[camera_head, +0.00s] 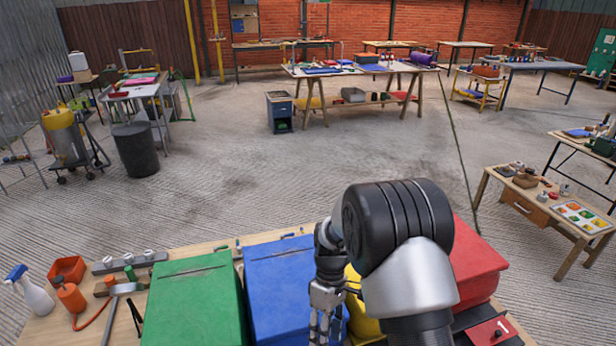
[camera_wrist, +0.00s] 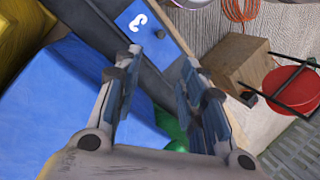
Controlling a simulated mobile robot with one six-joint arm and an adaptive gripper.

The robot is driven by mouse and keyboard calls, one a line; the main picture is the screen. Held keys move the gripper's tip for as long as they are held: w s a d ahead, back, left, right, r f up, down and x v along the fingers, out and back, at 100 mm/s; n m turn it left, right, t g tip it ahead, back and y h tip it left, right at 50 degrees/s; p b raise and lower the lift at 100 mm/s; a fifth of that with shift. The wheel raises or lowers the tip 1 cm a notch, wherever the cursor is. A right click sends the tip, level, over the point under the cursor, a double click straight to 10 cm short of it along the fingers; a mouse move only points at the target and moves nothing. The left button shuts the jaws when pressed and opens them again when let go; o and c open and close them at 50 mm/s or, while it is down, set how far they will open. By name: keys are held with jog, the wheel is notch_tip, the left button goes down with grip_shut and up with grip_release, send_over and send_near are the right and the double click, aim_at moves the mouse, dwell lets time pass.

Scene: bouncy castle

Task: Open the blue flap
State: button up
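The blue flap (camera_wrist: 135,17) shows at the top of the wrist view. It is a small blue panel with a white numeral and a dark round knob (camera_wrist: 160,34), set along a dark grey strip, and it looks shut. My gripper (camera_wrist: 160,62) is open and empty. Its fingertips are spread below the knob in the picture, apart from it. In the head view the blue box (camera_head: 288,285) stands between the green and yellow boxes. My gripper (camera_head: 325,295) hangs at its right edge there, and the blue flap is hidden.
The green box (camera_head: 195,300), yellow box (camera_head: 362,305) and red box (camera_head: 474,262) share the table. A red flap (camera_head: 492,332) marked 1 is at the right. In the wrist view, a wooden block (camera_wrist: 238,68) stands nearby.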

jog(key=s+d+r+m+t, duration=0.2)
jog(key=s+r, duration=0.1)
jog(key=r, duration=0.7)
jog(key=s+d+r+m+t, duration=0.2)
jog(key=d+r, duration=0.1)
jog(key=r, duration=0.6)
jog(key=s+d+r+m+t, duration=0.2)
jog(key=s+r+m, duration=0.1)
jog(key=s, duration=0.5)
jog(key=s+d+r+m+t, duration=0.2)
jog(key=s+r, duration=0.3)
jog(key=s, duration=0.3)
jog(key=shift+d+m+t+h, duration=0.3)
jog(key=shift+d+m+t, duration=0.1)
jog(key=shift+m, duration=0.5)
